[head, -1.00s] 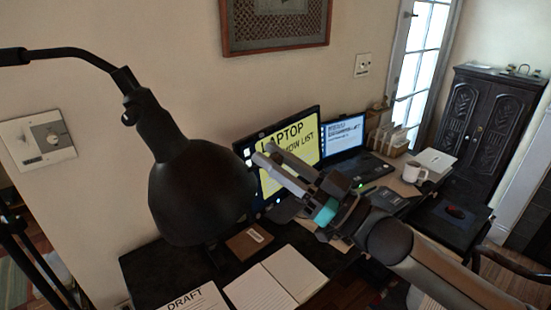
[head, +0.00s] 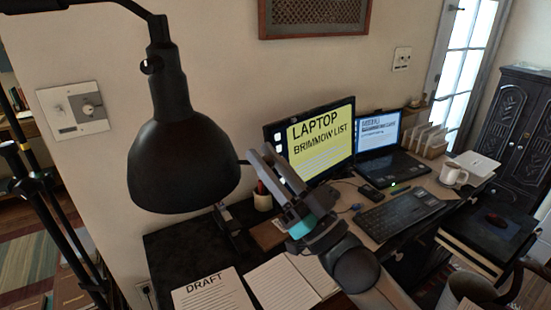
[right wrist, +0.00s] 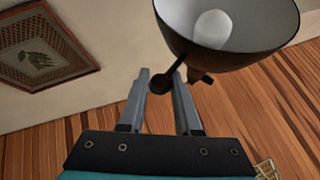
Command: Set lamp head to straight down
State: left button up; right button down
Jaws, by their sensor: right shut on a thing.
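The black lamp head (head: 183,165) hangs from its curved arm (head: 110,3) at the left of the head view. It is close to vertical, with its opening facing down. My right gripper (head: 262,158) is at the right side of the shade. In the right wrist view, the shade (right wrist: 230,38) shows its pale inside and a white bulb (right wrist: 212,29). A short dark handle with a round knob (right wrist: 160,84) reaches from the shade between the fingers of my right gripper (right wrist: 161,74), which is shut on it. My left gripper is in neither view.
Below is a dark desk with a DRAFT sheet (head: 212,292), an open notebook (head: 285,285), a pen cup (head: 262,200), a monitor (head: 318,140), a laptop (head: 385,150), a keyboard (head: 398,213) and a white mug (head: 453,174). A wall switch plate (head: 73,110) is behind the lamp.

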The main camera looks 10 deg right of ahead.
jog(key=shift+f, duration=0.15)
jog(key=c, duration=0.6)
grip_release()
jog(key=shift+b+v, duration=1.7)
jog(key=shift+v, duration=5.85)
